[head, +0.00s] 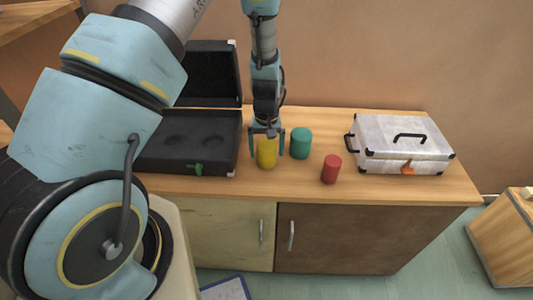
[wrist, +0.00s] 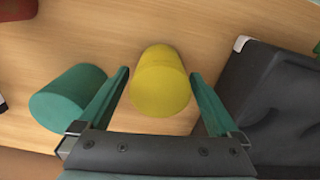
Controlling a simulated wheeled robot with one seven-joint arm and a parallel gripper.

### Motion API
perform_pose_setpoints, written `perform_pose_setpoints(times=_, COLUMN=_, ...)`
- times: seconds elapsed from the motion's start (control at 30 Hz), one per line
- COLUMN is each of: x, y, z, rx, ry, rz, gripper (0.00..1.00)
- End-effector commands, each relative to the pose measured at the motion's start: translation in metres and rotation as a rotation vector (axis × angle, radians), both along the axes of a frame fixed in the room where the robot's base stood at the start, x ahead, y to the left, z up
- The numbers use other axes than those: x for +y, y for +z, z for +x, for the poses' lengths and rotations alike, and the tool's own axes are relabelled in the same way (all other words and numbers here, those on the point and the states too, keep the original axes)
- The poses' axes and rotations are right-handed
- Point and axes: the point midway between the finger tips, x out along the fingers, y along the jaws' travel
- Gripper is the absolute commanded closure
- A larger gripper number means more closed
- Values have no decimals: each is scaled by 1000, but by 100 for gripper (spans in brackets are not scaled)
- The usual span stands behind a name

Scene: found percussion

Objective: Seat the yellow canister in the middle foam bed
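The yellow canister (head: 266,153) stands upright on the wooden counter, just right of the open black case (head: 190,171). My gripper (head: 267,150) points down over it, with its teal fingers on either side. In the wrist view my gripper (wrist: 160,92) is open, and the yellow canister (wrist: 160,85) lies between the fingers with a gap on both sides. The case has a dark foam insert with round hollows, two of which show in the head view. My arm hides its left part. The case (wrist: 285,105) also shows at the right of the wrist view.
A teal canister (head: 300,143) stands close to the right of my gripper, and a red canister (head: 331,169) stands farther right. A closed silver case (head: 404,146) sits at the counter's right. Bare counter (head: 230,187) runs along the front edge.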

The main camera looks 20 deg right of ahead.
Motion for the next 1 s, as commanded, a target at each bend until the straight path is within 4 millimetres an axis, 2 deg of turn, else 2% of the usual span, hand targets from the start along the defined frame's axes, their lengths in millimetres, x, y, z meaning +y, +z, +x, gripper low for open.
perform_pose_setpoints(times=0.07, x=0, y=0, z=0, rx=0, ry=0, rz=0, gripper=12)
perform_pose_setpoints(times=0.7, x=0, y=0, z=0, rx=0, ry=0, rz=0, gripper=84)
perform_pose_setpoints(times=1.0, x=0, y=2, z=0, rx=-1, ry=0, rz=0, gripper=86)
